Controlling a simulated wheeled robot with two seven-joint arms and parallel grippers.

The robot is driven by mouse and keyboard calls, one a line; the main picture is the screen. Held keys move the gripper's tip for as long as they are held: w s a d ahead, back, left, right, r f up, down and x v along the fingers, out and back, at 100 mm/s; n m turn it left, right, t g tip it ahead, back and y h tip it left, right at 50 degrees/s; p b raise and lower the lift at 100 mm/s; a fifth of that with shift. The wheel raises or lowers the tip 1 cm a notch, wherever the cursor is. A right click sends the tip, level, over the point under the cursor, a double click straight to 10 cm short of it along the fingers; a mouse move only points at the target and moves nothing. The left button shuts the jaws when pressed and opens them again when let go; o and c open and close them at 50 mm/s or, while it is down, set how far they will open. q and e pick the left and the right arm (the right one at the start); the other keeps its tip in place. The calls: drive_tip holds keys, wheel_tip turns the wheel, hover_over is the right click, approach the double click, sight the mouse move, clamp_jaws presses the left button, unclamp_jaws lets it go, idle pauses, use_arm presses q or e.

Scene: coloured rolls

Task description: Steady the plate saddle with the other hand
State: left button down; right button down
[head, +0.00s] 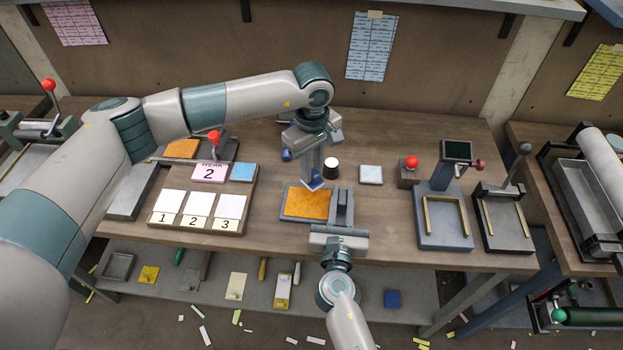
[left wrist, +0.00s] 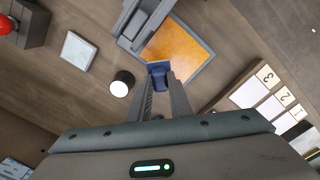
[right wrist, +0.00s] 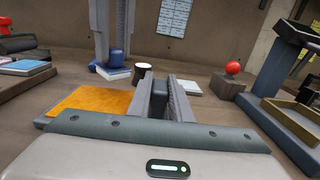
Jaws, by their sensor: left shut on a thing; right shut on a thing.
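The plate saddle (head: 286,214) is a grey tray on the bench, with an orange plate (head: 307,203) lying in it. The left wrist view also shows the plate (left wrist: 180,50) and the saddle's grey rim (left wrist: 203,72). My left gripper (head: 314,177) points down over the plate, shut on a small blue piece (left wrist: 159,72); the right wrist view shows this piece (right wrist: 117,57) too. My right gripper (head: 341,212) is at the saddle's right side, shut on a dark grey part (right wrist: 143,76) there. The fingers hide most of that part.
A black cup with a white top (head: 331,168) and a pale blue tile (head: 371,174) stand behind the saddle. A wooden board (head: 180,230) with numbered white cards is left. A red-knobbed box (head: 408,176) and a blue-grey press (head: 442,235) stand right.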

use_arm(q)
drive_tip(key=shift+s+r, duration=0.1)
drive_tip(key=shift+r, duration=2.55)
use_arm(e)
drive_tip(key=shift+s+f, duration=0.1)
drive_tip(key=shift+f, duration=0.3)
use_arm(q)
drive_tip(key=shift+a, duration=0.15)
drive_tip(key=w+a+r, duration=0.3)
drive_tip(key=a+r, duration=0.1)
drive_tip(key=a, duration=0.2)
drive_tip(key=shift+w, duration=0.1)
use_arm(e)
drive_tip(key=c, duration=1.6)
unclamp_jaws()
use_arm(q)
drive_tip(key=shift+w+f, duration=0.1)
drive_tip(key=shift+w, duration=0.05)
use_arm(e)
drive_tip(key=shift+o, duration=0.3)
drive_tip(key=shift+w+r, duration=0.1)
drive_tip(key=shift+w, duration=0.1)
drive_tip(key=shift+r, duration=0.1)
drive_tip(key=shift+s, duration=0.2)
